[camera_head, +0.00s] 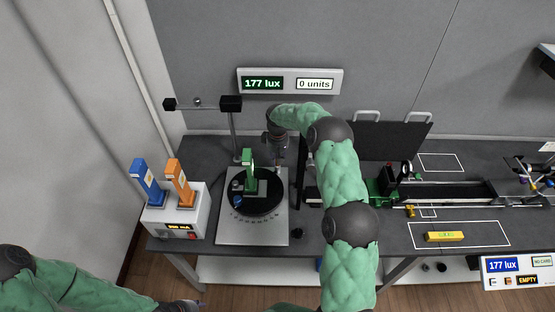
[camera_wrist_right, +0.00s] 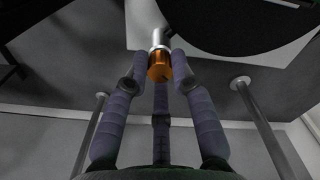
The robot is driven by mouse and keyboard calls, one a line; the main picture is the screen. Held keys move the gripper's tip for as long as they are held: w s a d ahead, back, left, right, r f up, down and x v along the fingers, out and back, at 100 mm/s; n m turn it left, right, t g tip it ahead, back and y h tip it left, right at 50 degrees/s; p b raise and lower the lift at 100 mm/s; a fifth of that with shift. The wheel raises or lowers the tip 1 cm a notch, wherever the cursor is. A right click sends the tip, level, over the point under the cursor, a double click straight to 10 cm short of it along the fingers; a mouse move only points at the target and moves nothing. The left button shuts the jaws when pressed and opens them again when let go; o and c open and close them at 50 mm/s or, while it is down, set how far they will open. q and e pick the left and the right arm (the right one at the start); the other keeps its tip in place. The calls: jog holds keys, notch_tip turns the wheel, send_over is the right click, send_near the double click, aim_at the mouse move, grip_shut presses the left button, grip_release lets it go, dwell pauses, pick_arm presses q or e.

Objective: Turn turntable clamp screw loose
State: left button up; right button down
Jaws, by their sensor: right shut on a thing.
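The turntable is a black disc (camera_head: 268,206) on a light grey plate (camera_head: 252,235), with a green LED holder (camera_head: 250,174) standing on it. The clamp screw has an orange-copper knob (camera_wrist_right: 159,72) on a silver shaft, seen in the right wrist view. My right gripper (camera_wrist_right: 165,58) is shut on the knob, its purple-grey fingers around it. In the head view my right gripper (camera_head: 278,165) points down at the turntable's back right edge, and the screw is hidden there. My left gripper (camera_head: 190,304) is low at the bottom edge, apart from the table; its fingers are unclear.
A white box (camera_head: 175,222) at left holds blue (camera_head: 146,182) and orange (camera_head: 180,184) LED holders. A sensor post (camera_head: 233,135) stands behind the turntable. A black rail (camera_head: 450,193) runs right. A yellow block (camera_head: 444,236) lies in a white outline. The display (camera_head: 290,82) reads 177 lux.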

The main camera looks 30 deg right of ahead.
jog(key=shift+s+a+f, duration=0.1)
jog(key=shift+s+f, duration=0.1)
jog(key=c, duration=1.1)
grip_release()
jog(key=shift+o, duration=0.2)
jog(key=shift+r, duration=0.1)
jog(key=shift+w, duration=0.1)
jog(key=shift+r, duration=0.25)
notch_tip(320, 180, up, 12)
jog(key=shift+f, duration=0.25)
